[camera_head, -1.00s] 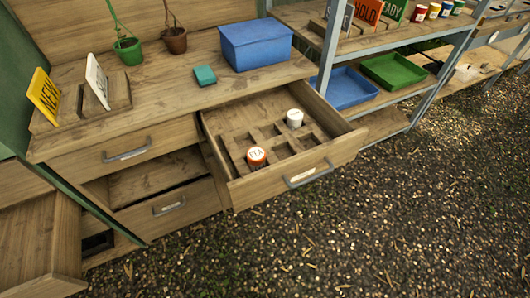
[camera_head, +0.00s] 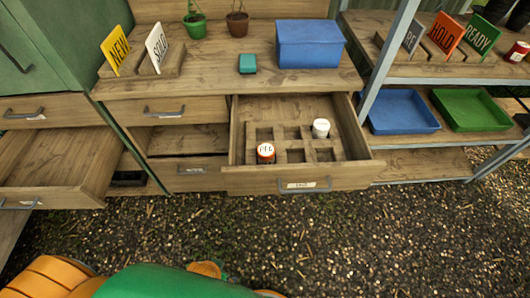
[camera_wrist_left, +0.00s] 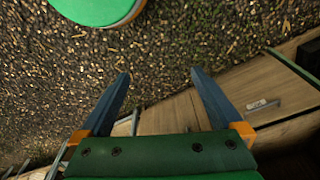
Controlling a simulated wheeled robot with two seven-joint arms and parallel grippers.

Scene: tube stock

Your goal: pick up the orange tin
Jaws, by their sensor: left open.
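The orange tin (camera_head: 265,154), with lettering on its pale lid, stands upright in a left front compartment of the open drawer (camera_head: 300,181). A white tin (camera_head: 320,128) stands in a compartment farther back and to the right in the same drawer. My left gripper (camera_wrist_left: 160,74) is open and empty in the left wrist view, with gravel and wooden drawer fronts beyond its fingers. It is apart from the orange tin, which I cannot make out in that view. My right gripper is not in view.
The counter above the drawer holds a blue box (camera_head: 309,45), a small teal block (camera_head: 248,64), sign cards (camera_head: 157,48) and potted plants (camera_head: 195,26). Another drawer (camera_head: 50,166) stands open at left. Blue (camera_head: 402,111) and green (camera_head: 470,110) trays sit on the right shelf. Gravel in front is clear.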

